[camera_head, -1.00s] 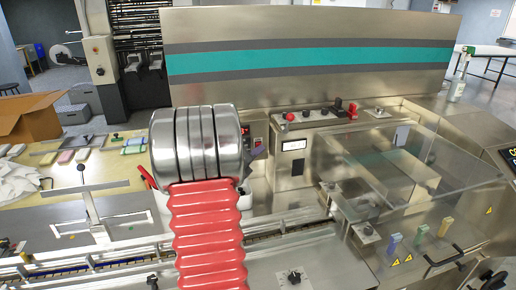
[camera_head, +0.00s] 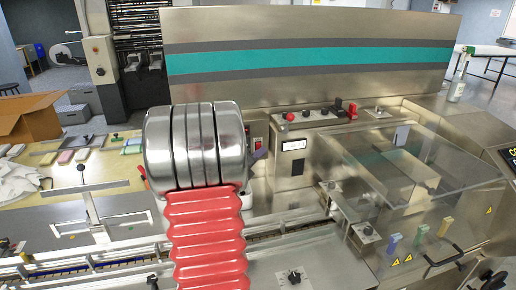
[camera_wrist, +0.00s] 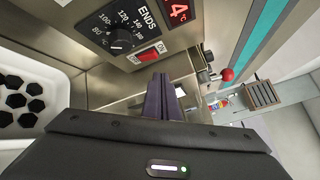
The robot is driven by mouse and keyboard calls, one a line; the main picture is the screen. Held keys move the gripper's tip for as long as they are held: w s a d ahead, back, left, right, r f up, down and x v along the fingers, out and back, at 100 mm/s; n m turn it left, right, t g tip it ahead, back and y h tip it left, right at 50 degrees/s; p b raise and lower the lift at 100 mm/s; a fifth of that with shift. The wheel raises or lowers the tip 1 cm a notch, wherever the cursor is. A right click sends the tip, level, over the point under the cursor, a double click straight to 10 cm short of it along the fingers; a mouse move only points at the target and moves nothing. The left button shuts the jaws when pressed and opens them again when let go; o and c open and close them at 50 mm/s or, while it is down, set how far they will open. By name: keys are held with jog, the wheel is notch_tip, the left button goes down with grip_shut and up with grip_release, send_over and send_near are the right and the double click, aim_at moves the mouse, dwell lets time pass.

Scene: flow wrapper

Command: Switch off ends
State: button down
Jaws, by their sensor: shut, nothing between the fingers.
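The ENDS panel fills the top of the wrist view, with a black temperature dial (camera_wrist: 120,40) and a red lit display (camera_wrist: 180,11), partly cut off. Below the dial is a red rocker switch (camera_wrist: 148,55) in a pale frame; which way it is tipped is not clear. My gripper (camera_wrist: 163,82) is shut and empty, its dark purple fingers just below the switch in the picture; contact cannot be told. In the head view the red switch (camera_head: 257,141) shows just above my gripper (camera_head: 260,154), at the right of my silver wrist.
A white bin of black hexagonal pieces (camera_wrist: 22,100) is at the left of the wrist view. A red knob (camera_wrist: 227,74) stands to the right. In the head view, a clear cover (camera_head: 390,165) lies right of the panel.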

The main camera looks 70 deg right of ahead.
jog(key=shift+s+a+r, duration=0.2)
jog(key=shift+s+a, duration=0.2)
jog(key=shift+a, duration=0.25)
jog(key=shift+s+a+r, duration=0.15)
jog(key=shift+s+a, duration=0.2)
jog(key=shift+a, duration=0.3)
